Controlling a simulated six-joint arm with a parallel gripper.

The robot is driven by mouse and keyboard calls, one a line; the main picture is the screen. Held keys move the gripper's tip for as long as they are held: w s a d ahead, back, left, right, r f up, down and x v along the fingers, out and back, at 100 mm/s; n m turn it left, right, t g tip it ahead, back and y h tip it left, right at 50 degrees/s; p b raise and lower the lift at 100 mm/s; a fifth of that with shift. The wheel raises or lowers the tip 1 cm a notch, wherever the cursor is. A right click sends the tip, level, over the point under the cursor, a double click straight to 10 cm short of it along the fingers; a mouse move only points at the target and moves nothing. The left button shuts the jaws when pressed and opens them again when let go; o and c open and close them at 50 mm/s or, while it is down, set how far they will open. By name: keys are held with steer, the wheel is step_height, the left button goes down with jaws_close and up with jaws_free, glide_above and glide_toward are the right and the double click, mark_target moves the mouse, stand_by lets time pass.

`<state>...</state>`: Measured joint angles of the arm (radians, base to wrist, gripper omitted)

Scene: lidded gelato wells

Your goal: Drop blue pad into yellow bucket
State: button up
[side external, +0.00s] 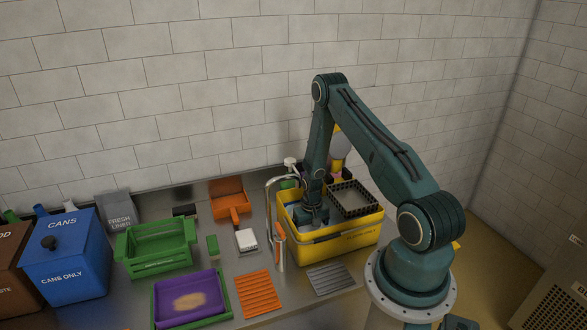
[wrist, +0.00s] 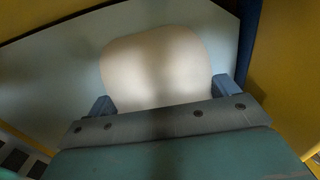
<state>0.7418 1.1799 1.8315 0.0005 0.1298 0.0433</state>
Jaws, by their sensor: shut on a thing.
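The yellow bucket (side external: 345,246) stands right of centre on the counter in the side view. My gripper (side external: 312,220) reaches down inside its left part, and the rim hides the fingertips. In the wrist view, yellow walls (wrist: 287,50) show on both sides. There my gripper (wrist: 164,97) is shut on a smooth, cream-coloured rounded thing (wrist: 158,62). A pale grey surface (wrist: 60,70) with a dark blue edge lies beyond it. No clearly blue pad is visible, and I cannot tell whether the held thing is the pad.
A black-framed basket (side external: 355,198) sits in the bucket's right part. A tall curved tap (side external: 270,195) stands close to its left. Green crate (side external: 155,248), purple tray (side external: 188,298), orange ribbed mat (side external: 260,293) and blue cans bin (side external: 65,257) fill the left side.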

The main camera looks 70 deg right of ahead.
steer(key=shift+f, duration=0.65)
steer(key=o, duration=0.8)
steer(key=shift+r, duration=0.1)
step_height(320, 180, up, 13)
stand_by(0.7)
stand_by(0.5)
